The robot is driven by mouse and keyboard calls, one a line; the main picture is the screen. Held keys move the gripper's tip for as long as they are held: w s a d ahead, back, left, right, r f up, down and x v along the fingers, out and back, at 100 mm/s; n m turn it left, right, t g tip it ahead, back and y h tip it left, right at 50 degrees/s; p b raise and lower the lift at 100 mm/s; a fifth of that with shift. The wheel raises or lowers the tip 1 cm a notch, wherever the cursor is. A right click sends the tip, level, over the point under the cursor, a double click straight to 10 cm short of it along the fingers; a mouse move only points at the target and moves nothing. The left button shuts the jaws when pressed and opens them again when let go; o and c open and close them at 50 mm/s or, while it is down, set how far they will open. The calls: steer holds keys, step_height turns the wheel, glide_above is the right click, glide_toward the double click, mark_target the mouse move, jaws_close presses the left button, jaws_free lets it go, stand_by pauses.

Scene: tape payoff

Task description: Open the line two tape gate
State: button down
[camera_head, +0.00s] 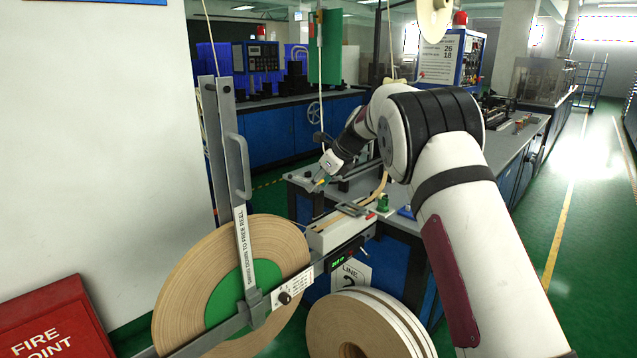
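The tape gate (243,240) is a grey metal bar with a loop handle (238,165), standing nearly upright across the front of a large tan tape reel (190,290) with a green centre.
Spare tape rolls (365,325) stand below the sign. A red fire point box (50,320) is at lower left by a white wall. A blue bench (375,250) holds the tape feed unit (338,230). The green aisle on the right is clear.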

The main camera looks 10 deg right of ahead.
steer(key=shift+w+d+r, duration=0.1)
steer(key=shift+r, duration=0.05)
steer(key=c, duration=1.1)
jaws_free()
steer(key=shift+o, duration=0.2)
steer(key=v, duration=1.2)
